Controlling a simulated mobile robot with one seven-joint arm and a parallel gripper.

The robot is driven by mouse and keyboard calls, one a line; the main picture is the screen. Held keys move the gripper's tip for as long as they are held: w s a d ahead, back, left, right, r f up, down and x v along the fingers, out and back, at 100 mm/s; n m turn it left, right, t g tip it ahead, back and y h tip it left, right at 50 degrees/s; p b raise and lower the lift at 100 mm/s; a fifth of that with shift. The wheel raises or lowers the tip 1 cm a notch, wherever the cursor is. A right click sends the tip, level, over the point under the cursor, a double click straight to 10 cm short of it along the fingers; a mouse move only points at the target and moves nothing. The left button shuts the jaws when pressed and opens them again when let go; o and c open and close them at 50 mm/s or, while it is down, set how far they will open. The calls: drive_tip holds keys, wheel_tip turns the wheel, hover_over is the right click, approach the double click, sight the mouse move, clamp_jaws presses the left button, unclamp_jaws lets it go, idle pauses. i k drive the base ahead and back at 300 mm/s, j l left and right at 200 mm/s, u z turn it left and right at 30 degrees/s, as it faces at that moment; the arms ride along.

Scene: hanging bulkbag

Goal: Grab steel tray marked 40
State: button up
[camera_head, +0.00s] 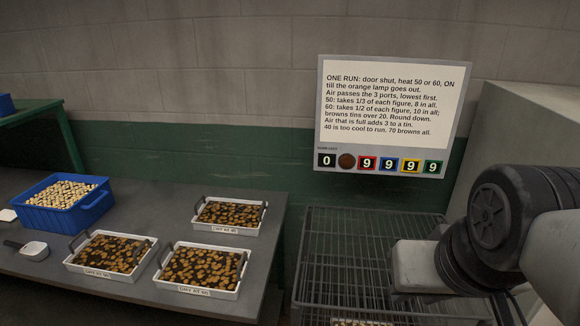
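Three shallow pale trays with dark handles stand on the grey table, each filled with brown pieces. One tray (255,232) is at the back right, one (72,266) at the front left, and one (224,295) at the front right. Each has a small front label that seems to begin "DRY AT"; the numbers are too small to read surely, so I cannot tell which is marked 40. My arm shows large at the right, over a wire rack and apart from all three trays. I cannot make out my gripper's fingers.
A blue crate (92,212) of pale pieces and a white-headed scoop (34,251) are on the table's left. The wire rack (335,240) stands right of the table, across a gap. A notice board (390,105) hangs above it. A grey cabinet (525,125) is at the right.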

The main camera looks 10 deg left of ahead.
sight(243, 218)
drive_tip(key=i+j, duration=0.1)
drive_tip(key=j, duration=0.4)
drive_tip(key=i+j, duration=0.1)
drive_tip(key=j, duration=0.4)
drive_tip(key=i+j, duration=0.1)
drive_tip(key=j, duration=0.4)
drive_tip(key=i+j, duration=0.1)
drive_tip(key=j, duration=0.4)
drive_tip(key=i+j, duration=0.1)
drive_tip(key=j, duration=0.35)
drive_tip(key=z, duration=0.05)
